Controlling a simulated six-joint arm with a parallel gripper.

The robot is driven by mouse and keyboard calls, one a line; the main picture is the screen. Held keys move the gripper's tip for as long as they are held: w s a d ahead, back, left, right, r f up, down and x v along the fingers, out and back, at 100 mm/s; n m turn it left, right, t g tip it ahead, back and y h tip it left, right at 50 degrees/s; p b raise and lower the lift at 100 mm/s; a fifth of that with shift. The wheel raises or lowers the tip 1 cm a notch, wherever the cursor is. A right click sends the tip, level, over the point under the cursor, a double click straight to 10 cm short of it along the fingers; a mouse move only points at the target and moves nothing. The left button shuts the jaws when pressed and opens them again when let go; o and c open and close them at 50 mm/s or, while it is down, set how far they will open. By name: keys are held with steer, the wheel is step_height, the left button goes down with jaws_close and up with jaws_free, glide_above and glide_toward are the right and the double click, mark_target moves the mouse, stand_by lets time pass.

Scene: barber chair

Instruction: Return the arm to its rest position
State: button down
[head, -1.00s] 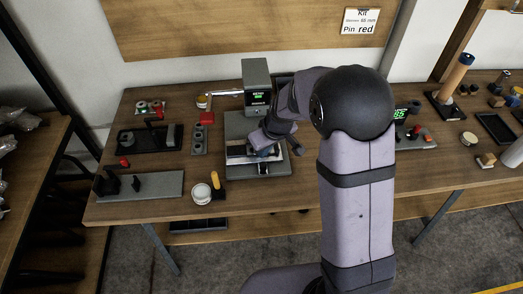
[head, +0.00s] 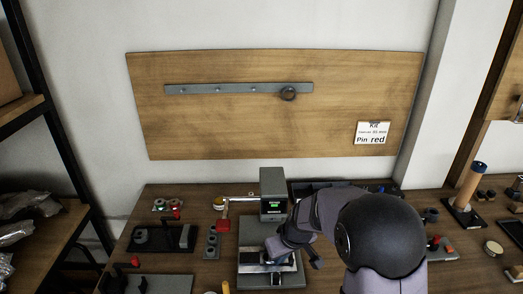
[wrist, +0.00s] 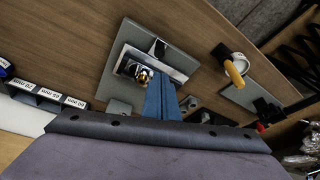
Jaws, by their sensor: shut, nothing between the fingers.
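My arm reaches in from the right over the workbench in the head view. My gripper (head: 279,248) is low over a grey machine base (head: 257,284) with a dark column and a green-lit display (head: 273,205). In the wrist view my gripper (wrist: 163,84) shows as blue fingers close together, with nothing seen between them. A metal fixture holding a small brass-coloured part (wrist: 143,74) lies just beyond the fingertips. I cannot tell whether the fingers touch it.
A dark tray (head: 183,237) and a grey block with round holes (head: 212,243) are left of the machine. A yellow-handled tool (wrist: 235,72) shows in the wrist view. The wall board (head: 220,125) stands behind. An upright cylinder (head: 467,187) is at right.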

steer(key=s+d+f+m+g+h, duration=0.1)
steer(key=s+f+m+g, duration=0.1)
steer(key=s, duration=0.5)
steer(key=s+d+f+m+g, duration=0.2)
steer(key=s, duration=0.5)
steer(key=s+d+r, duration=0.4)
steer(key=s+r, duration=0.2)
steer(key=s, duration=0.3)
steer(key=shift+d+r+m+t+h, duration=0.2)
steer(key=shift+d+m+t+h, duration=0.1)
steer(key=shift+m+h, duration=0.1)
steer(key=shift+s, duration=0.1)
